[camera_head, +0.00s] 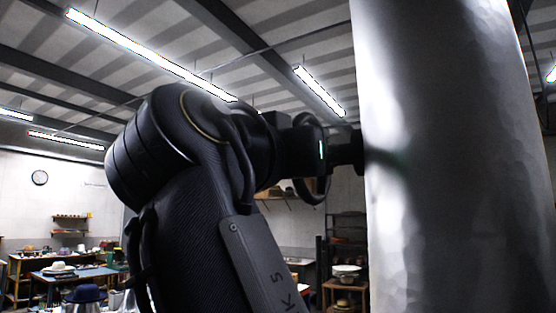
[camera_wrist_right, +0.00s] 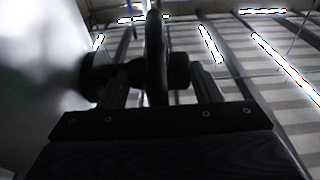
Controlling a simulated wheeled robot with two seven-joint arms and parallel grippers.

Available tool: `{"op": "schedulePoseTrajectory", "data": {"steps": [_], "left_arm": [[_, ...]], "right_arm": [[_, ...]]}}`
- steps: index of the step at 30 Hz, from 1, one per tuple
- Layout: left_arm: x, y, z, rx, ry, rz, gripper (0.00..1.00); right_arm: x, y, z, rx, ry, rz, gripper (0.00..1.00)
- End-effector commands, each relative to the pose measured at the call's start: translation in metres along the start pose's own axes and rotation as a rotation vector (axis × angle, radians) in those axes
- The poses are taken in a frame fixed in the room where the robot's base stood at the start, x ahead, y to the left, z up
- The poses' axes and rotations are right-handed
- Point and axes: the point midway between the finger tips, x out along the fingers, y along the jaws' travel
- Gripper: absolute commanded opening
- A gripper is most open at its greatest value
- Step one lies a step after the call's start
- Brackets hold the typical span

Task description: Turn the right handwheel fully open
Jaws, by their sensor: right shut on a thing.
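The right handwheel (camera_head: 322,188) is a dark ring at the side of a large, pale metal column, joined to it by a short dark shaft (camera_head: 347,151). In the wrist view the handwheel (camera_wrist_right: 155,40) is seen nearly edge-on as an upright dark bar, with a round hub part on each side. My right gripper (camera_wrist_right: 157,78) has one finger on each side of the wheel and is shut on it. In the head view my raised right arm hides most of that grip. My left gripper is in neither view.
The metal column (camera_head: 450,170) fills the right of the head view, close to my wrist. Ceiling lights hang above; the space left of my arm looks free.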

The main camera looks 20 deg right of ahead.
Motion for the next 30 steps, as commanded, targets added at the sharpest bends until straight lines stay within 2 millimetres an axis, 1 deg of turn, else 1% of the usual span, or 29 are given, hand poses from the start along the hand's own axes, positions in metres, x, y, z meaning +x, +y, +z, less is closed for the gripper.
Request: {"op": "schedulePoseTrajectory", "data": {"steps": [5,6,10,11,20,23,30], "left_arm": [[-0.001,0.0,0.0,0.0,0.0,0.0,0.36],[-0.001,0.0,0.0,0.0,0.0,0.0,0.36],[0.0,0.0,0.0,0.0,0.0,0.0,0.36],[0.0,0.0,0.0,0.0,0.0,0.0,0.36],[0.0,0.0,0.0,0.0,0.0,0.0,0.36],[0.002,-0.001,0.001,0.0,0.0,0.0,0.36],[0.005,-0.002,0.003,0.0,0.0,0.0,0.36]], "right_arm": [[0.0,0.001,-0.002,0.0,0.007,0.001,0.35],[0.0,0.001,-0.002,0.0,0.007,0.001,0.61],[0.0,0.001,-0.002,0.0,0.006,0.001,0.78],[0.0,0.001,-0.002,0.0,0.005,0.001,0.8],[-0.002,0.0,-0.001,0.0,0.004,0.0,0.8],[-0.013,-0.001,0.0,-0.001,0.005,-0.001,0.8],[-0.054,0.0,-0.001,0.002,0.006,-0.002,0.8]]}}
